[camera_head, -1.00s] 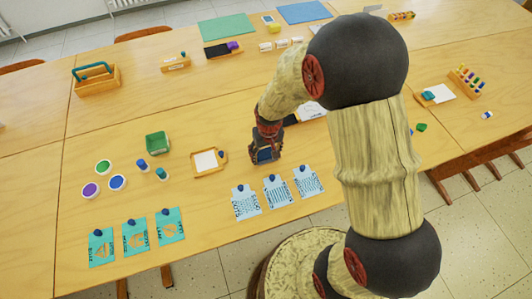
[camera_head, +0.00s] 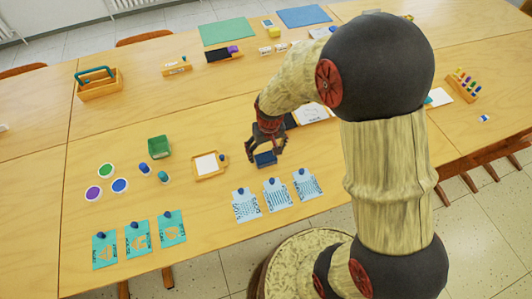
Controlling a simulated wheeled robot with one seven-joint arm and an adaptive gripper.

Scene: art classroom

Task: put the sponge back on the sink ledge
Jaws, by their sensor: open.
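My gripper (camera_head: 267,143) is open with nothing between its fingers. It hangs just above the table, over a small dark blue box-like thing (camera_head: 265,160). I cannot tell whether the fingers touch that thing. I cannot make out a sponge for certain. A small yellow block (camera_head: 274,33) at the back of the table could be one, but it is too small to tell. No sink or sink ledge is in view.
The wooden table (camera_head: 200,110) holds blue cards (camera_head: 277,193), teal cards (camera_head: 138,236), a green box (camera_head: 158,147), paint pots (camera_head: 120,185), a tray with white paper (camera_head: 207,164) and an orange caddy (camera_head: 98,84). My arm hides part of the right side.

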